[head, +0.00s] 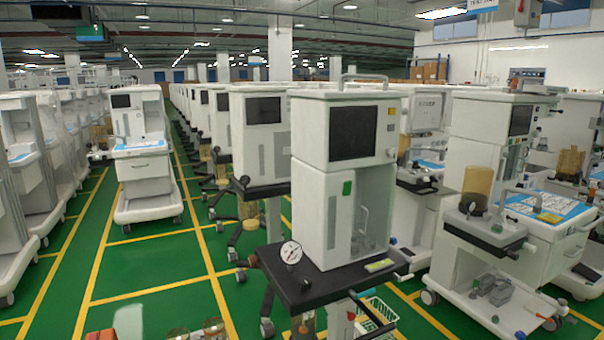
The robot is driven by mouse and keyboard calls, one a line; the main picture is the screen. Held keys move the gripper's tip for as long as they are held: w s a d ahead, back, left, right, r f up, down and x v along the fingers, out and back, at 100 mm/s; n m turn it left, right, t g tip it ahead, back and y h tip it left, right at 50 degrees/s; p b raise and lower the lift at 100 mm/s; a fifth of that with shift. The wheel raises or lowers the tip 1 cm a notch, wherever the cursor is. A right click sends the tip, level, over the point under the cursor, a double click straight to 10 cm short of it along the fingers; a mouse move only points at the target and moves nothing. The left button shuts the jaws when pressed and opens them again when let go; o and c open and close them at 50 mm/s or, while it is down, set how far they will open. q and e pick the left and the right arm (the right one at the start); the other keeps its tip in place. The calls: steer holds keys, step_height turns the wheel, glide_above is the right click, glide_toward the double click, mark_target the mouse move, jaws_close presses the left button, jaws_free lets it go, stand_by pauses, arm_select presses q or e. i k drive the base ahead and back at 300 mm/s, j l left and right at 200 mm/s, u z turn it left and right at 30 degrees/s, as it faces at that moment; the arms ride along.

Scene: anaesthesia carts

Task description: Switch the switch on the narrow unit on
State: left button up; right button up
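The narrow unit (312,175) stands nearest to me, a little right of the middle in the head view. It is a tall white cabinet with a dark screen (354,132) and a carrying handle on top. Neither of my grippers is in view.
The unit rises from a black shelf (322,288) with a round gauge (291,252) on its left. A white basket (374,318) is below. A wider cart (497,240) stands right, another cart (142,160) left. Green floor (150,265) with yellow lines lies open at left.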

mark_target(347, 185)
steer(key=i+l+u, duration=0.15)
steer(key=l+u, duration=0.55)
steer(key=u, duration=0.2)
steer(key=l+u, duration=0.4)
steer(key=l, duration=1.9)
steer(key=k+l, duration=0.1)
steer(key=l, duration=1.75)
